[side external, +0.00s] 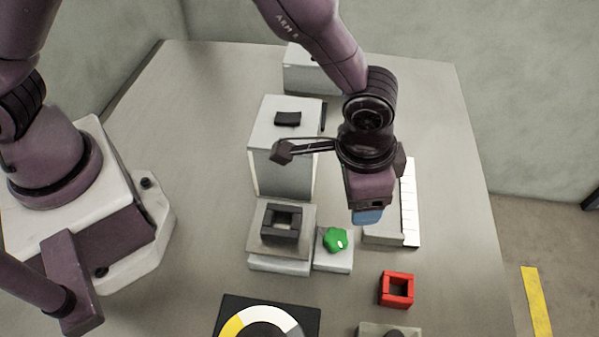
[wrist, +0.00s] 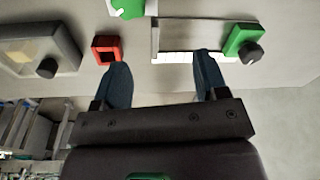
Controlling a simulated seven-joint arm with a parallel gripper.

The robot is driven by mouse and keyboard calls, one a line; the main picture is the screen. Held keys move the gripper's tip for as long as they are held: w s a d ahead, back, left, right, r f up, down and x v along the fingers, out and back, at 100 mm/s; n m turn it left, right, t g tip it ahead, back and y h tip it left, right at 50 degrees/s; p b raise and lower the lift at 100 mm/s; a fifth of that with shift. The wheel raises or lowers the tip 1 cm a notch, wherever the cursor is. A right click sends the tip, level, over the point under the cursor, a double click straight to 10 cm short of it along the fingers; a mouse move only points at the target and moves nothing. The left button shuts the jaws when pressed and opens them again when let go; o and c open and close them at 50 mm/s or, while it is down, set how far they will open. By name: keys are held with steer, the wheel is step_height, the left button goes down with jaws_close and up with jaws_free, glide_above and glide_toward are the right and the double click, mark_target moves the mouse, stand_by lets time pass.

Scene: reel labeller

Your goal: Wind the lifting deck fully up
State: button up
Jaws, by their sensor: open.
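The lifting deck appears to be the grey plate (side external: 258,240) just above a paler base, low at the middle of the table in the side view. A dark square frame (side external: 282,237) sits on it. A green lobed knob (side external: 335,240) stands on a small pale block to the deck's right; part of the green knob also shows at the top edge of the wrist view (wrist: 128,8). My gripper (side external: 368,217) hangs to the right of and above the knob, apart from it. In the wrist view my gripper (wrist: 162,78) has its two blue fingers wide apart, with nothing between them.
A grey block with a white strip (side external: 409,205) lies by my gripper. A red square frame (side external: 396,290) lies nearer the front. A tall grey box (side external: 270,170) stands behind the deck. A black panel with a dial (side external: 232,308) lies in front. The table's right side is clear.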

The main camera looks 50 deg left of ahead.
steer(key=s+a+r, duration=0.1)
steer(key=s, duration=0.1)
steer(key=s+a+r+m+t+h, duration=0.1)
steer(key=s+a, duration=0.1)
steer(key=s, duration=0.1)
steer(key=s+a+r+m+t+h, duration=0.1)
steer(key=s, duration=0.1)
steer(key=shift+s+a+r, duration=0.2)
steer(key=shift+r, duration=0.1)
steer(key=shift+d+r, duration=0.1)
steer(key=shift+r, duration=0.25)
steer(key=shift+s+a+f+m, duration=0.15)
steer(key=shift+s+a+m, duration=0.05)
steer(key=shift+a+m, duration=0.15)
steer(key=s+a+r+n+t+y, duration=0.1)
steer(key=s+a+r+n, duration=0.2)
steer(key=a+r, duration=0.6)
steer(key=s+a+r+n+t+y, duration=0.1)
steer(key=s+a+r+n, duration=0.2)
steer(key=a+r+n, duration=0.3)
steer(key=a+r, duration=0.4)
steer(key=a, duration=0.2)
steer(key=shift+s, duration=0.15)
